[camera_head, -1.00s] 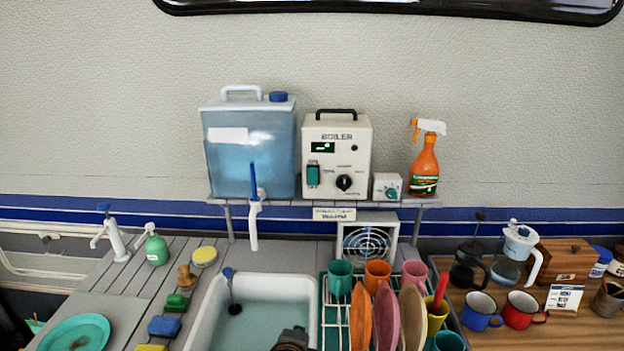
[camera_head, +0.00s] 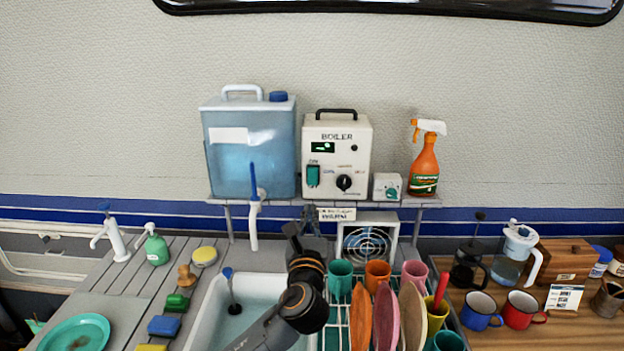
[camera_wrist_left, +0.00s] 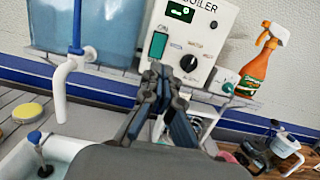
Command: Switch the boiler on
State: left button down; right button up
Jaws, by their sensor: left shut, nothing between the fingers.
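The boiler (camera_head: 337,160) is a cream box with a black handle, standing on the shelf. Its front has a small dark display (camera_head: 323,147), a green rocker switch (camera_head: 313,176) at the left and a black knob (camera_head: 344,182). In the left wrist view the boiler (camera_wrist_left: 213,45) shows close up, with its green switch (camera_wrist_left: 158,45). My left gripper (camera_head: 310,213) is just below the shelf edge, under the switch. In the left wrist view the left gripper (camera_wrist_left: 164,74) is shut and empty, its tips just below the switch in the picture. Contact is not visible. My right gripper is not in view.
A blue water tank (camera_head: 247,155) with a tap (camera_head: 254,215) stands left of the boiler. A small dial box (camera_head: 387,187) and an orange spray bottle (camera_head: 424,165) stand to its right. Below are the sink (camera_head: 210,310) and a rack of cups and plates.

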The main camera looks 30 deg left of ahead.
aim_at(312, 171)
pick_arm(q)
jog(key=p+x, duration=0.3)
jog(key=x, duration=1)
jog(key=shift+w+a+p, duration=0.25)
jog(key=shift+w+p, duration=0.05)
jog(key=shift+w, duration=0.15)
jog(key=shift+w+a+r, duration=0.1)
jog(key=shift+w+r, duration=0.1)
jog(key=shift+r, duration=0.05)
jog(key=shift+s, duration=0.1)
